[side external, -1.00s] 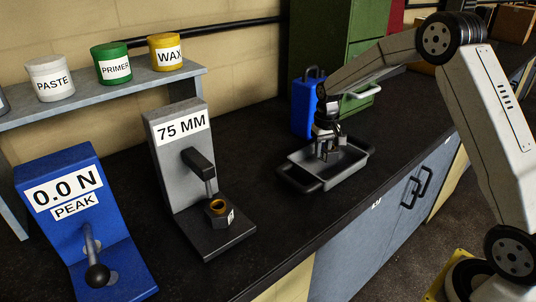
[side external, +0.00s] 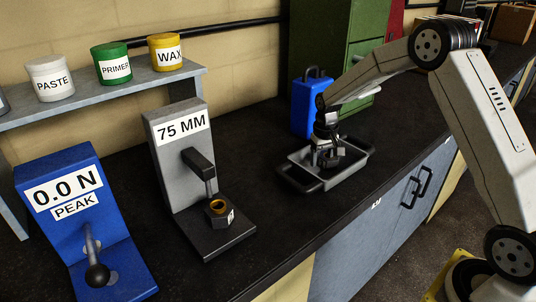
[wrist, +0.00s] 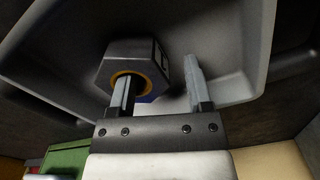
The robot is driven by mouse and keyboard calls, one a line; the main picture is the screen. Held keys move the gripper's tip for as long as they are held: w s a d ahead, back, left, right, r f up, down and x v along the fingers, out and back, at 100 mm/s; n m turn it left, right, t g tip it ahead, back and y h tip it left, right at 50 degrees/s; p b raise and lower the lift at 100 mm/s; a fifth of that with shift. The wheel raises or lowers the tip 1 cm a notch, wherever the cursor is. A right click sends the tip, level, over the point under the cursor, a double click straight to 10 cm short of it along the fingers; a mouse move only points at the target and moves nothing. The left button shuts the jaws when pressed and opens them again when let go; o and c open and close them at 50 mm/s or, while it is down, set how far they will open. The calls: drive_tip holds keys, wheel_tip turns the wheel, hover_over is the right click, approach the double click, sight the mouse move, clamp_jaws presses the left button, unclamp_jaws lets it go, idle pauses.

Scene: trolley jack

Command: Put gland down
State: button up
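In the side view my gripper (side external: 325,160) is low in the tray (side external: 304,186), and the gland there is small and dark, partly hidden by the fingers.
Another hexagonal piece with a brass ring (side external: 218,207) sits on the grey 75 MM stand (side external: 172,150). A blue 0.0 N PEAK device (side external: 70,205) stands at left. A blue case (side external: 304,108) and green cabinet (side external: 360,30) are behind the tray. Black bench is clear between stand and tray.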

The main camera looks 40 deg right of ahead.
sight(322, 157)
wheel_tip(322, 157, up, 12)
drive_tip(key=shift+r, duration=0.15)
idle(0.7)
idle(0.5)
drive_tip(key=s+a+f+n+t, duration=0.1)
drive_tip(key=s+a+f, duration=0.3)
drive_tip(key=s, duration=0.6)
drive_tip(key=s+a+f+n+t, duration=0.1)
drive_tip(key=s+a+f+n, duration=0.2)
drive_tip(key=s+a, duration=0.6)
drive_tip(key=shift+s+a+f+t, duration=0.3)
drive_tip(key=shift+s+f, duration=0.1)
drive_tip(key=shift+s, duration=0.45)
